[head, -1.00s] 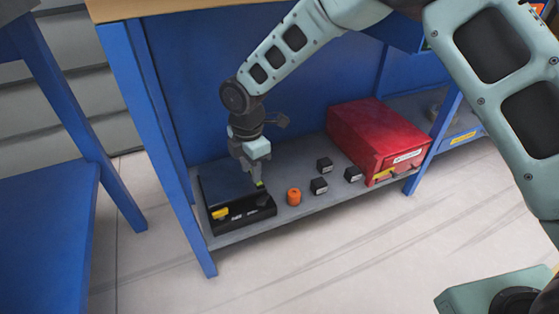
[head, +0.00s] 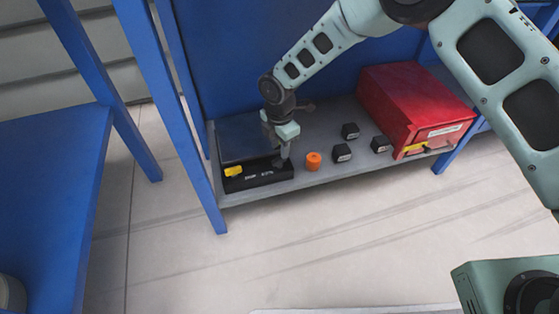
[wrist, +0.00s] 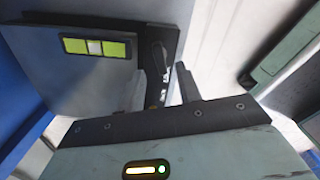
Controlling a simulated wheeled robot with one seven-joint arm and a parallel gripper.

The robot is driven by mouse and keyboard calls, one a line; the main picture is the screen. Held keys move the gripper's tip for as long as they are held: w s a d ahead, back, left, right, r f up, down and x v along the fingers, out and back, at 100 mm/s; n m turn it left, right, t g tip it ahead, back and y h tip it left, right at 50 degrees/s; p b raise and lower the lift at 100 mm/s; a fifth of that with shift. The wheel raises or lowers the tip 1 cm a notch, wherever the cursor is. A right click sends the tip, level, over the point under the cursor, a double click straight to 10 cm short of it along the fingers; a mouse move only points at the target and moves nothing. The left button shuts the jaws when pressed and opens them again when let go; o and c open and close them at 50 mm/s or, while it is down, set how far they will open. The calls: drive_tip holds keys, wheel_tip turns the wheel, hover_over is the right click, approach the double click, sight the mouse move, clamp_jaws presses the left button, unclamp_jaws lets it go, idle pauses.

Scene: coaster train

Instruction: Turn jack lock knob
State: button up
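A low device with a grey plate (head: 238,138) and a black front panel (head: 258,180) sits at the left end of the lower shelf. In the wrist view, a dark elongated knob (wrist: 159,56) stands on the black panel, near a yellow-green level vial (wrist: 95,47); it looks like the jack lock knob. My gripper (head: 283,160) points down at the panel's right end and hides the knob in the head view. In the wrist view, the fingers of my gripper (wrist: 166,75) are apart, with the knob just beyond their tips. I cannot tell whether they touch it.
A yellow piece (head: 233,171) is on the panel's left end. An orange cylinder (head: 313,161) stands close to the right of my gripper. Several small black blocks (head: 342,153) and a red box (head: 412,105) are farther right on the grey shelf (head: 325,177). A blue leg (head: 205,190) borders the left.

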sight(279, 158)
drive_tip(key=shift+f+b, duration=0.75)
drive_tip(key=shift+f, duration=1.65)
clamp_jaws()
